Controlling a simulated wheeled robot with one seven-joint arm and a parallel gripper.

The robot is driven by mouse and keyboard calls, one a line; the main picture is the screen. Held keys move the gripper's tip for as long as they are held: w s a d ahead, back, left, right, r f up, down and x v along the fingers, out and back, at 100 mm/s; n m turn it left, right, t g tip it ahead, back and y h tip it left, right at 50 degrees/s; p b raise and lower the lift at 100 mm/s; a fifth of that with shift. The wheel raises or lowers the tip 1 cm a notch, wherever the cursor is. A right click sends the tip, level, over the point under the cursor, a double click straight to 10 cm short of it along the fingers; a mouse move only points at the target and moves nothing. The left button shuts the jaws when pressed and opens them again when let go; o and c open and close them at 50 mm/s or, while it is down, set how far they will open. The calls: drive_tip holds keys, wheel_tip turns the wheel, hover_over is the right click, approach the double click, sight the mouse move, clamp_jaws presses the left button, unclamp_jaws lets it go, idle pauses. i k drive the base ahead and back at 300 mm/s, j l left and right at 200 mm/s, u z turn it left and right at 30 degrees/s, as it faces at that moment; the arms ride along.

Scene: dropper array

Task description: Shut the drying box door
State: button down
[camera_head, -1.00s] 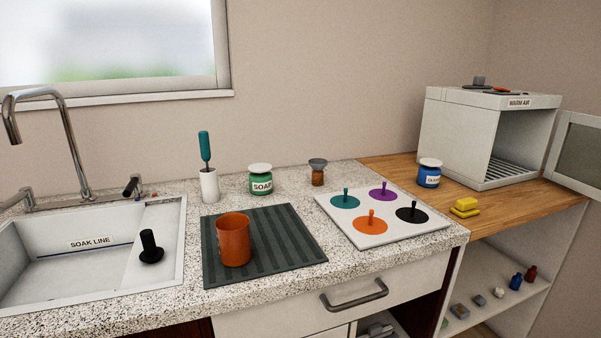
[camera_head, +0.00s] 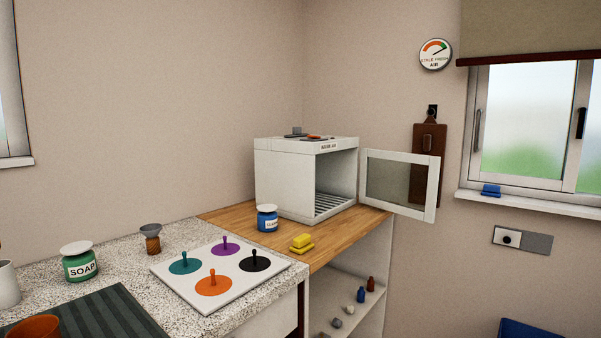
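The drying box (camera_head: 283,182) is a white box with a "WARM AIR" label, standing on the wooden counter. Its front is open and a slatted rack (camera_head: 331,203) shows inside. Its door (camera_head: 400,184), a white frame with a greyish pane, is swung wide open to the right of the box. The inside looks empty apart from the rack. My gripper is not in view.
A blue jar (camera_head: 267,219) and yellow sponges (camera_head: 302,243) stand on the wooden counter (camera_head: 236,214) in front of the box. A white board (camera_head: 190,285) with coloured knobbed discs lies nearer. Small bottles stand on the shelf (camera_head: 348,290) below.

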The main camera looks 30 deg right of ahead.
sight(434, 174)
drive_tip(key=z, duration=0.4)
drive_tip(key=i+l+z, duration=0.1)
drive_tip(key=z, duration=0.35)
drive_tip(key=i+z, duration=0.55)
drive_tip(key=z, duration=0.35)
